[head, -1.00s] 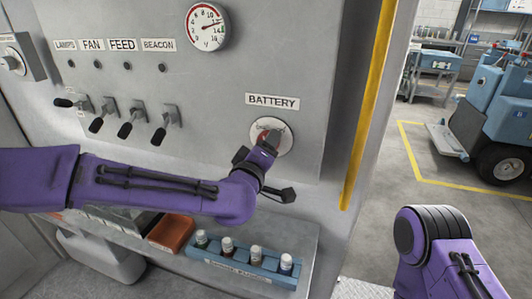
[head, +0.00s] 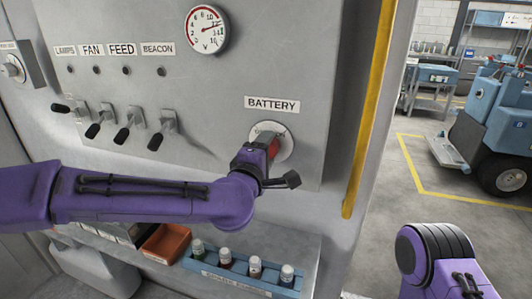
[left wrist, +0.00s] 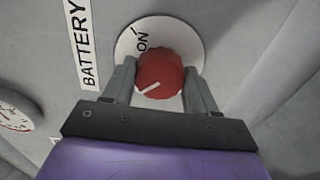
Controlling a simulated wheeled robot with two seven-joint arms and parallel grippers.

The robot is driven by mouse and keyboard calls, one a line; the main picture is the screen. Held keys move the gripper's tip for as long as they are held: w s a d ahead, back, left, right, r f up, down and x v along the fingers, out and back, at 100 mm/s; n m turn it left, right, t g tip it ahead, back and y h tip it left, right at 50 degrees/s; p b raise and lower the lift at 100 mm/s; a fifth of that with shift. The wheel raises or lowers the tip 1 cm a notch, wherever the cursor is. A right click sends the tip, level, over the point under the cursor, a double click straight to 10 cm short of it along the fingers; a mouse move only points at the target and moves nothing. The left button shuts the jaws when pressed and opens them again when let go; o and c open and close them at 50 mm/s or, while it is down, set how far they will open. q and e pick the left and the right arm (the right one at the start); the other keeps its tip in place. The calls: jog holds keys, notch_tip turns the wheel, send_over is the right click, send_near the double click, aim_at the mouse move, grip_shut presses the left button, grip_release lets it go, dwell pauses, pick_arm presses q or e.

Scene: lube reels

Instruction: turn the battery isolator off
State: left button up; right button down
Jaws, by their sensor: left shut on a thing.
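The battery isolator is a red round knob (left wrist: 160,75) on a pale round plate (left wrist: 188,40) below the BATTERY label (head: 272,104). In the head view the knob (head: 273,150) is partly hidden by my left gripper (head: 268,154). In the left wrist view the fingers of my left gripper (left wrist: 158,82) stand on either side of the knob and are shut on it. The white line on the knob points to the lower left there, away from the ON mark (left wrist: 143,43). My right gripper is out of view; only a purple arm part shows at lower right.
Several toggle switches (head: 129,135) and a round gauge (head: 207,30) are on the panel to the left. A blue rack (head: 215,272) with small bottles and an orange tray (head: 165,245) sit below. A yellow-striped edge (head: 370,110) borders the panel's right.

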pick_arm(q)
jog(key=shift+r, duration=0.1)
jog(key=o, duration=1.1)
jog(key=shift+c, duration=0.2)
jog(key=b+v, duration=0.2)
jog(key=v, duration=0.8)
jog(key=shift+s+b, duration=0.2)
jog(key=shift+b, duration=0.15)
jog(key=shift+a, duration=0.1)
